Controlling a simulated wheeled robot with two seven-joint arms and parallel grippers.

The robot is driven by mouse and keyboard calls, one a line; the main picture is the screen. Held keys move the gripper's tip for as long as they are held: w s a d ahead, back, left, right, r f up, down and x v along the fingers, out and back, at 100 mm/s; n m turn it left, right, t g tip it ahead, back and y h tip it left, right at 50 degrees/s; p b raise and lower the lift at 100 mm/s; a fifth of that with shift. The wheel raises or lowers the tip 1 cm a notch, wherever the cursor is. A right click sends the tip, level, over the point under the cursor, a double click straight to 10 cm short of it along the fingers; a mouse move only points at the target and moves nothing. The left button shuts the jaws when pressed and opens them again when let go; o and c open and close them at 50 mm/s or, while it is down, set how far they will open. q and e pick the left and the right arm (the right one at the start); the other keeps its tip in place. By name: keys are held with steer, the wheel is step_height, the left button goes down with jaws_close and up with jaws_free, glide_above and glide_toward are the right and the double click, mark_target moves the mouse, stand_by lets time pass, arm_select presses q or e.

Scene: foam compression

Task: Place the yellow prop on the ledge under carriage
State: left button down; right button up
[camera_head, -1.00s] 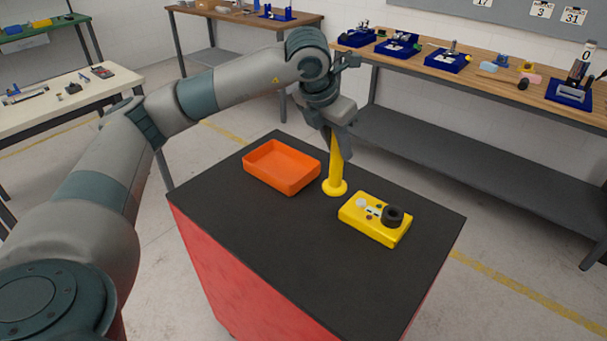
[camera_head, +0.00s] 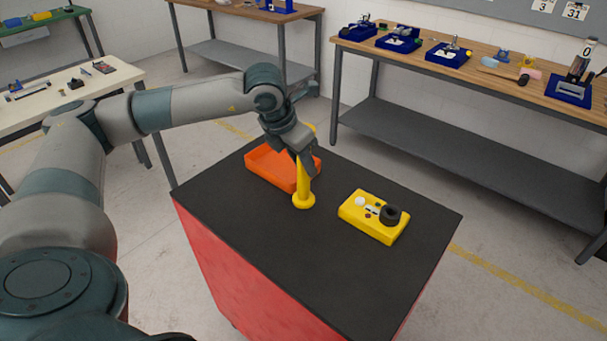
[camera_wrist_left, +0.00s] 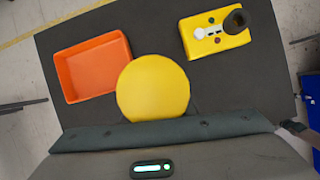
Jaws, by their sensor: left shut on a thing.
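The yellow prop (camera_head: 303,187) is a slim upright post with a round foot and a round top. My left gripper (camera_head: 308,158) is shut on its upper part from above. The prop stands in front of the orange tray's right end in the head view; whether its foot touches the black tabletop, I cannot tell. In the left wrist view the prop's round yellow disc (camera_wrist_left: 153,88) fills the middle, and the fingers are hidden. I cannot make out for sure a carriage or its ledge. My right gripper is not in view.
An orange tray (camera_head: 262,166) and a yellow control box (camera_head: 370,218) with a black knob lie on the black-topped red cart (camera_head: 300,255). The cart's front is clear. A wooden bench (camera_head: 500,88) behind holds several blue-based devices (camera_head: 447,56).

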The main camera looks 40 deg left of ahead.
mark_target(303, 176)
arm_select(q)
steer(key=shift+f+p, duration=0.95)
steer(key=shift+f, duration=0.9)
steer(key=shift+f, duration=0.1)
steer(key=c, duration=1.5)
jaws_free()
steer(key=shift+s, duration=0.1)
steer(key=shift+o, duration=0.2)
